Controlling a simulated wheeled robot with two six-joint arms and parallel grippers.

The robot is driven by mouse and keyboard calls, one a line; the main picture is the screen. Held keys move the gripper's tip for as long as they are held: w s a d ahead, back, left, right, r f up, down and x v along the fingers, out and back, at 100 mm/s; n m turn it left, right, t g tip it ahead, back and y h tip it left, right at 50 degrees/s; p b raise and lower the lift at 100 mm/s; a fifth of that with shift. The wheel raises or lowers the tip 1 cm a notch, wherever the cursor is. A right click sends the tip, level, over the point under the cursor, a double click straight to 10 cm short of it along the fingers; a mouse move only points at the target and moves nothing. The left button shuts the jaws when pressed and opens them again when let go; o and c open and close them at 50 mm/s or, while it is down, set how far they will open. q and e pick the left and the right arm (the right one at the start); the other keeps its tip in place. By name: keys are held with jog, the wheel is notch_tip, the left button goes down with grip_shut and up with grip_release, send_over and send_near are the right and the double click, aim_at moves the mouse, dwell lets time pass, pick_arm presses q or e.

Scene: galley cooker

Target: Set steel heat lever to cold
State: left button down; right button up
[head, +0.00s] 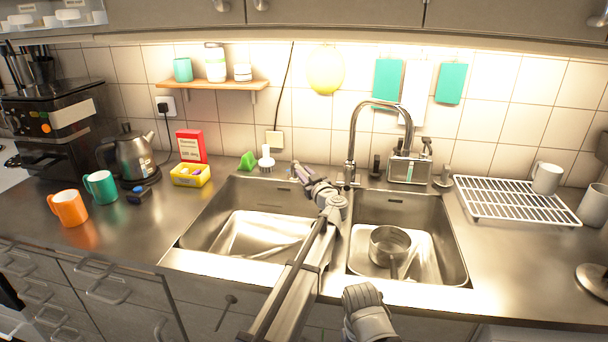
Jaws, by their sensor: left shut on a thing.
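The steel tap (351,142) rises behind the double sink, with its tall curved spout arching to the right. My left arm reaches up over the middle of the sink. My left gripper (300,174) is at the sink's back edge, left of the tap's base. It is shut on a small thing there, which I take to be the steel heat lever. The gripper covers most of the lever, so its exact angle cannot be read. My right gripper is not in view.
The left basin (213,215) and right basin (446,236) lie below my arm; a steel pan (390,243) sits in the right one. A soap holder (409,168) stands right of the tap. A white brush (266,159) and green item (247,161) stand behind the left basin.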

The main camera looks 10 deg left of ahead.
aim_at(304, 171)
pick_arm(q)
jog(key=c, duration=0.7)
grip_release()
notch_tip(304, 171, up, 10)
jog(key=p, duration=1)
